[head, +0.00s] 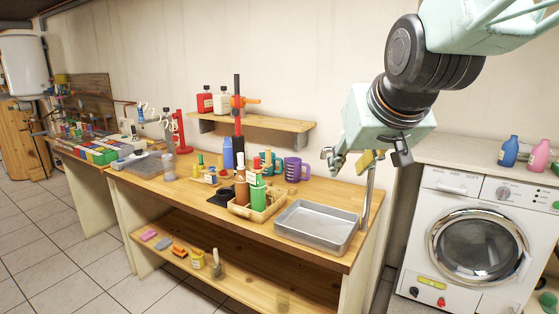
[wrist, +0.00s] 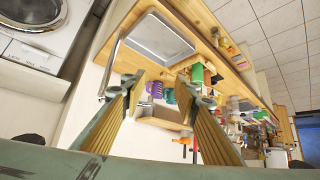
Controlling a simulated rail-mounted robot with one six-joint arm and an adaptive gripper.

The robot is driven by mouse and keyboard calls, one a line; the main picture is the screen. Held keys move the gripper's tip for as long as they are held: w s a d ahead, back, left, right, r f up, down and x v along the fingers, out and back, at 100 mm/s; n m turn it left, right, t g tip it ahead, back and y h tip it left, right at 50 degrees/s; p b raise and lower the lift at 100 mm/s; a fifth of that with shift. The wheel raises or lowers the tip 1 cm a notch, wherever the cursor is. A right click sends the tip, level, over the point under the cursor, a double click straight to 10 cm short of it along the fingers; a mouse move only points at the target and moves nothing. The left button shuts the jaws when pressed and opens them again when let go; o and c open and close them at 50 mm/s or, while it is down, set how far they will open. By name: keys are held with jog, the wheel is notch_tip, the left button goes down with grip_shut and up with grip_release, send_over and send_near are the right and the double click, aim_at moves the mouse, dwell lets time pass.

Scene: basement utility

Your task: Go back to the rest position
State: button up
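My gripper (head: 366,158) hangs in the air above the right end of the wooden workbench (head: 345,258), in front of the wall and left of the washing machine. In the wrist view, the two fingers of my gripper (wrist: 160,82) stand apart with nothing between them. The bench and its objects show beyond the gap. My arm reaches in from the upper right of the head view.
A grey metal tray (head: 318,228) lies below my gripper, beside a thin metal post (head: 369,195). A purple mug (head: 296,169), a wooden caddy with bottles (head: 262,213) and a wall shelf (head: 270,123) are to the left. The washing machine (head: 470,240) stands right.

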jog(key=s+d+f+g, duration=0.1)
jog(key=s+f, duration=0.1)
jog(key=s, duration=0.9)
jog(key=s+d+f+g, duration=0.2)
jog(key=s+f, duration=0.1)
jog(key=s, duration=0.9)
jog(key=s+d+f+m+g, duration=0.1)
jog(key=s+d+f+g, duration=0.1)
jog(key=s, duration=1)
jog(key=shift+s+d+f+h, duration=0.15)
jog(key=shift+s+f+h, duration=0.2)
jog(key=shift+f, duration=0.3)
jog(key=shift+w, duration=0.15)
